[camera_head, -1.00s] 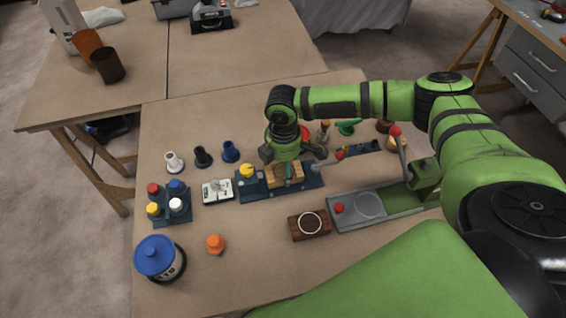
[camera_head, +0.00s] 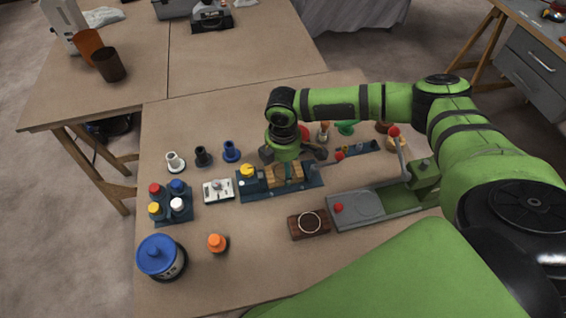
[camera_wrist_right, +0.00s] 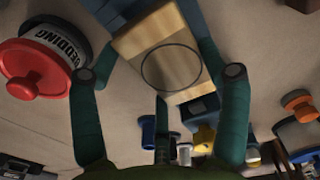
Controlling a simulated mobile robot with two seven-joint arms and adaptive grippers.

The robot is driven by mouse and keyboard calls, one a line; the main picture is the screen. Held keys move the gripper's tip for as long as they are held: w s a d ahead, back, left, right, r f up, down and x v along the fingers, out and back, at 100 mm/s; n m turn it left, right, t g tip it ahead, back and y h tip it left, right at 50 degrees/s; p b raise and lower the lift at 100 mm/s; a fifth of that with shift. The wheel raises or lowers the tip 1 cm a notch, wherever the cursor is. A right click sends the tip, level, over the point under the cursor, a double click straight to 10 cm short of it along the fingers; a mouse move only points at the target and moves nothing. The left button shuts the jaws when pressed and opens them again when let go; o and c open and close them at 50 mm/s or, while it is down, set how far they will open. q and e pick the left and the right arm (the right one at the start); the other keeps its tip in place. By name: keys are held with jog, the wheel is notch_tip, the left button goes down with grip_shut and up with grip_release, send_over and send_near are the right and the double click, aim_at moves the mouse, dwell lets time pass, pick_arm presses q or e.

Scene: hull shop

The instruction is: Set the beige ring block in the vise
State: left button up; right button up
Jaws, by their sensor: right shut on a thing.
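The beige ring block (camera_wrist_right: 165,50) shows in the right wrist view as a pale wooden block with a dark circle on its face. My right gripper (camera_wrist_right: 160,70) has a teal finger on either side and is shut on it. In the head view my right gripper (camera_head: 288,168) points down over the vise (camera_head: 252,191), a dark blue base with wooden parts and a yellow knob at its left end. The block is at the vise's middle, partly hidden by the fingers. I cannot tell whether it rests fully down. My left gripper is not in view.
A brown block with a pale ring (camera_head: 295,228) and a grey lever fixture (camera_head: 350,216) stand in front of the vise. A white box (camera_head: 218,190) is just left. A red tin (camera_wrist_right: 35,70) stands close behind. The table's front left holds a blue-lidded jar (camera_head: 161,257).

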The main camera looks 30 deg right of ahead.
aim_at(283, 168)
jog(key=shift+f, duration=0.6)
dwell(0.5)
jog(key=o, duration=0.9)
jog(key=shift+r, duration=0.1)
notch_tip(283, 168, up, 11)
jog(key=p, duration=1.1)
jog(key=shift+p, duration=0.35)
